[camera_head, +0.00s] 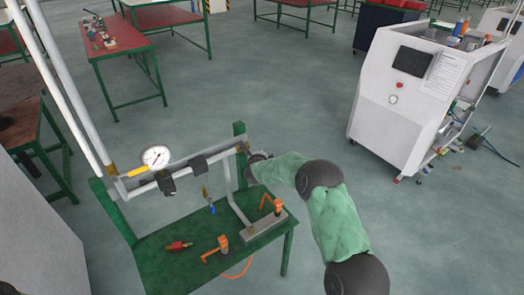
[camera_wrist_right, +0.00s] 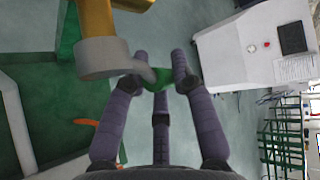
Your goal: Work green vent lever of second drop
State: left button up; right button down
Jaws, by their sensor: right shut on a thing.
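The green vent lever (camera_wrist_right: 158,79) shows in the right wrist view, beside a grey round fitting (camera_wrist_right: 104,58) under a yellow pipe piece (camera_wrist_right: 98,18). My right gripper (camera_wrist_right: 161,68) has its fingers closed around the lever. In the head view my right gripper (camera_head: 257,158) is at the right end of the grey pipe (camera_head: 188,169), by the green post; the lever is hidden there. A drop with a blue tip (camera_head: 211,209) hangs from the middle of the pipe. My left gripper is not in view.
The green bench (camera_head: 180,265) below the pipe holds a red tool (camera_head: 178,245), orange-handled clamps (camera_head: 222,244) and a grey block (camera_head: 262,226). A pressure gauge (camera_head: 156,157) stands on the pipe's left end. A white machine (camera_head: 400,95) stands right, across open floor.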

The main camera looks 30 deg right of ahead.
jog(key=a+f+m+g+y+p, duration=0.1)
jog(key=a+f+m+y+p, duration=0.2)
jog(key=y+p, duration=0.6)
jog(key=a+m+p, duration=0.2)
jog(key=a+p, duration=0.1)
jog(key=p, duration=0.1)
jog(key=shift+s+a+f+g+y, duration=0.2)
jog(key=shift+s+f+g+y, duration=0.1)
jog(key=shift+g+y, duration=0.1)
jog(key=shift+a+m, duration=0.1)
jog(key=shift+m, duration=0.2)
jog(key=c, duration=1)
grip_release()
jog(key=shift+r, duration=0.15)
jog(key=v, duration=1.2)
